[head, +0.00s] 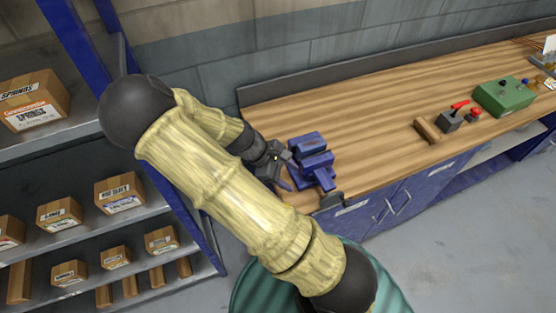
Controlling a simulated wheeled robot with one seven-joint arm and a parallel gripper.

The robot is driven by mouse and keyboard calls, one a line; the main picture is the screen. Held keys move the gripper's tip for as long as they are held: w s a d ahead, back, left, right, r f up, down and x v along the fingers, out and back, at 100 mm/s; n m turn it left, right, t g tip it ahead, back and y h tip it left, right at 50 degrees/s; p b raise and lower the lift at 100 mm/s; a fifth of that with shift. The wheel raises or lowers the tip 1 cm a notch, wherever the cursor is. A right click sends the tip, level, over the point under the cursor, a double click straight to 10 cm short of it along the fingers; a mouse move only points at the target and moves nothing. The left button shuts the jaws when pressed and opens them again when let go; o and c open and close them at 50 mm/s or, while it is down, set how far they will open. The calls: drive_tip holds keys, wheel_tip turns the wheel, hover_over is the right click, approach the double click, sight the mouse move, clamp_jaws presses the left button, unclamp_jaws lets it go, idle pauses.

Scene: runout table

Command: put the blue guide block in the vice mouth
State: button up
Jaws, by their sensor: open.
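A blue vice (307,142) stands on the near left end of the wooden bench, with blocky blue parts in front of its back jaw. I cannot pick out the blue guide block for certain, as it and the vice share a similar colour and my arm covers part of this area. My gripper (284,161) is open, close against the left side of the vice. Its fingertips are small and partly hidden, and I cannot tell whether they touch anything.
The wooden bench (375,115) is clear to the right of the vice. Farther right are a wooden block (427,130), a dark switch box with a red lever (455,119) and a green box (503,97). Shelves with cardboard boxes (121,193) stand at left.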

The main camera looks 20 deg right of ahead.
drive_tip(key=s+a+r+m+t+y, duration=0.2)
drive_tip(key=r+m+y, duration=0.1)
drive_tip(key=r+m, duration=0.2)
drive_tip(key=s+a+r+m+t+y, duration=0.2)
drive_tip(key=r+m, duration=0.4)
drive_tip(key=r, duration=0.3)
drive_tip(key=shift+s+a+t+y, duration=0.2)
drive_tip(key=shift+a+t+y, duration=0.15)
drive_tip(key=shift+t+y, duration=0.45)
drive_tip(key=shift+r, duration=0.15)
